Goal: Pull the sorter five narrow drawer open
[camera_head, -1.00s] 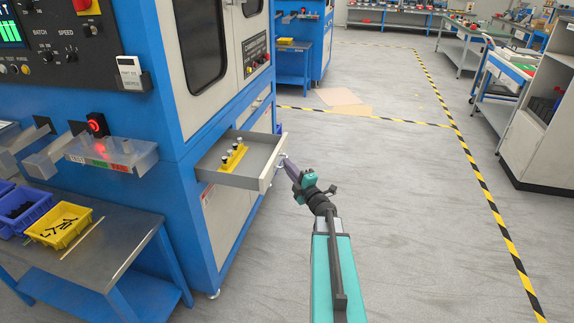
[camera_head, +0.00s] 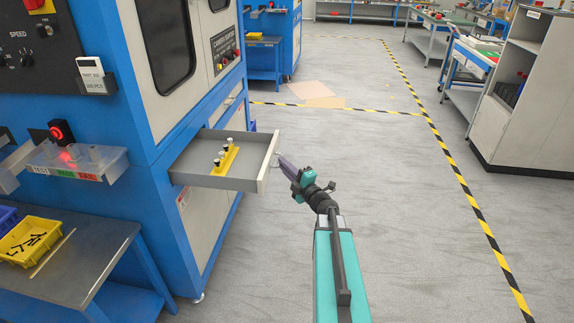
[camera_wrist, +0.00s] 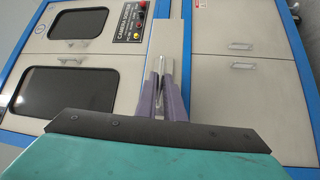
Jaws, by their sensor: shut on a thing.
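The narrow drawer (camera_head: 192,171) sticks well out of the blue and grey sorter cabinet (camera_head: 135,118). It is grey inside with a pale front panel (camera_head: 266,168). A yellow holder (camera_head: 226,160) with several small black-and-white pieces stands in it. My gripper (camera_head: 281,159) is at the outer side of the drawer front. In the wrist view, the purple fingers of my gripper (camera_wrist: 162,92) are closed around the thin metal drawer handle (camera_wrist: 159,77). The drawer front panel (camera_wrist: 168,38) shows behind them, edge up.
A side table (camera_head: 85,252) with a yellow bin (camera_head: 30,241) stands at lower left. A clear tray (camera_head: 72,163) juts from the cabinet. Open grey floor (camera_head: 420,260) with striped tape lies to the right. A shelf unit (camera_head: 530,100) stands at far right.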

